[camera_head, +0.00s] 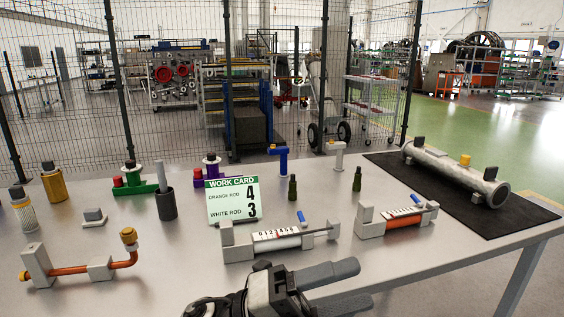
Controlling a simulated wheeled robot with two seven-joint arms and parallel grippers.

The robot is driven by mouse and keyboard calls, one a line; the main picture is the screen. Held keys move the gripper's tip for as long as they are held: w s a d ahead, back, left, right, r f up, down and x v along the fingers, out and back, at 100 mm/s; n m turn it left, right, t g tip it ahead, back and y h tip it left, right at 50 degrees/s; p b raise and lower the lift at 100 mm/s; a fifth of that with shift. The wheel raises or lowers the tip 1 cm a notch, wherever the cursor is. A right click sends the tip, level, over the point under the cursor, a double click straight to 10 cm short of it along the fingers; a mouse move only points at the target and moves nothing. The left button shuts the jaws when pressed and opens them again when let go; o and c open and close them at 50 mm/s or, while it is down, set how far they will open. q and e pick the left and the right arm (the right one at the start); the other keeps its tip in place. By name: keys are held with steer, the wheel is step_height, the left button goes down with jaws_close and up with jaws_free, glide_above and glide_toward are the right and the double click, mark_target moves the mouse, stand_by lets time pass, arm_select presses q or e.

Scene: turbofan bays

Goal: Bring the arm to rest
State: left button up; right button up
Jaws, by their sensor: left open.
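My left gripper (362,284) is at the bottom middle of the head view, low over the front part of the grey table (440,268). Its two dark fingers point right and stand apart, with nothing between them. It is in front of the gauge fixture with the white rod (283,243) and appears clear of it. Part of my left arm is cut off by the bottom edge. My right gripper does not show.
A work card (233,203) reads orange rod 4, white rod 3. An orange-rod fixture (403,219) stands right of the white one. A copper pipe piece (75,268) lies left. A grey cylinder (452,172) rests on a black mat (500,217). The right front table is bare.

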arm_select(q)
steer(key=w+a+f+n+t+y, duration=0.2)
steer(key=a+f+n+t+y, duration=0.6)
steer(key=n, duration=0.6)
steer(key=w+a+f+n+t+y, duration=0.2)
steer(key=a+f+n+t+y, duration=0.45)
steer(key=n+t, duration=0.55)
steer(key=s+a+f+n+g+y, duration=0.2)
steer(key=s+a+f+n+g, duration=0.1)
steer(key=s+f+n+g, duration=0.1)
steer(key=s+a+f+n+g+y, duration=0.2)
steer(key=s+a+f+n+g, duration=0.2)
steer(key=f, duration=0.7)
steer(key=s+n, duration=0.2)
steer(key=s, duration=0.1)
steer(key=shift+s+f+g+y, duration=0.25)
steer(key=shift+s+g+y, duration=0.1)
steer(key=shift+s+g, duration=0.05)
